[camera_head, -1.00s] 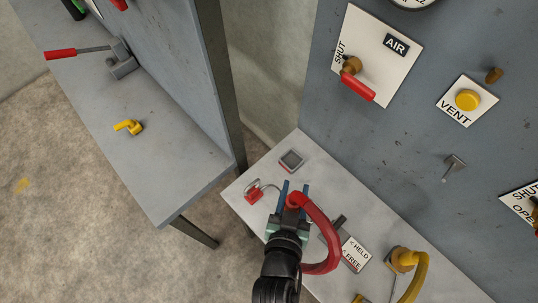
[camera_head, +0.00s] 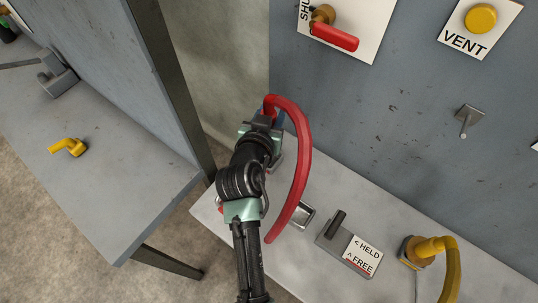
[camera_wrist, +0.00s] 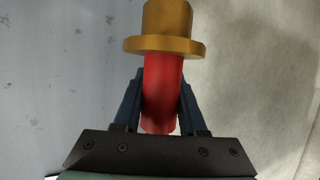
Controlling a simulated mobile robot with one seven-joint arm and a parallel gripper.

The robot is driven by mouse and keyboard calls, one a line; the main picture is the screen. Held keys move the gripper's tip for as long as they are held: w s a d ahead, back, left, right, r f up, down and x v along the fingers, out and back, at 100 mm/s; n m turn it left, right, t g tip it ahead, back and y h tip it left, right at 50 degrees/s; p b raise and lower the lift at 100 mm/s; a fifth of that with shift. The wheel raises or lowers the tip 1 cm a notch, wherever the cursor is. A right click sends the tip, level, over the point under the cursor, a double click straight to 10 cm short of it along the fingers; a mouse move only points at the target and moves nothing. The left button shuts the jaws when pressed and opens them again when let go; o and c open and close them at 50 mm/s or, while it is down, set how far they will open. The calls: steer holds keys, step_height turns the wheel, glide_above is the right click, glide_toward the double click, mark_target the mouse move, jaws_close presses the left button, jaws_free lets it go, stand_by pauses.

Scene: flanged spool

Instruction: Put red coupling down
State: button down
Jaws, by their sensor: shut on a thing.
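The red coupling (camera_wrist: 162,90) fills the middle of the wrist view, with a brass flanged end (camera_wrist: 165,45) pointing away from me. My gripper (camera_wrist: 161,105) has its two blue fingers shut on the red part, one on each side. In the head view my gripper (camera_head: 270,118) is near the wall panel's left edge, and the coupling there is largely hidden. A red hose (camera_head: 304,150) runs from it, arching right and then down beside my arm. In the wrist view, no surface visibly touches the brass end.
The grey shelf (camera_head: 340,205) below carries a small square metal dish (camera_head: 301,215), a HELD/FREE block (camera_head: 348,245) and a yellow hose fitting (camera_head: 425,248). A peg (camera_head: 466,120), VENT button (camera_head: 480,18) and red valve handle (camera_head: 335,37) project from the panel. Another bench (camera_head: 110,190) stands left.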

step_height(320, 180, down, 9)
steer(key=shift+w+f+b, duration=0.1)
steer(key=shift+f+b, duration=0.05)
steer(key=shift+b, duration=0.45)
steer(key=shift+f, duration=0.2)
steer(key=shift+c, duration=2.3)
jaws_free()
